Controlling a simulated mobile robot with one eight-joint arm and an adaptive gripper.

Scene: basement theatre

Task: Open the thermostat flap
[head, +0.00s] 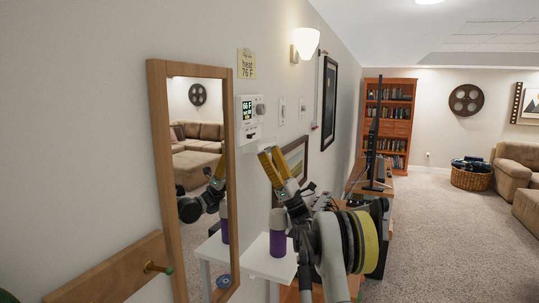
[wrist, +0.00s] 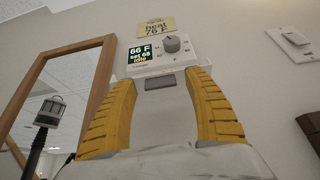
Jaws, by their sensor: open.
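The white thermostat (head: 250,119) is on the left wall, just right of the mirror. In the wrist view, the fingers frame the tab, apparently without contact.
A note (head: 246,64) reading "heat 76 F" is above the thermostat. A wood-framed mirror (head: 159,130) stands close on the left. Wall switches (head: 282,111) are to the right. A white table (head: 262,262) with a purple bottle (head: 278,243) is below. Carpet is free at the right.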

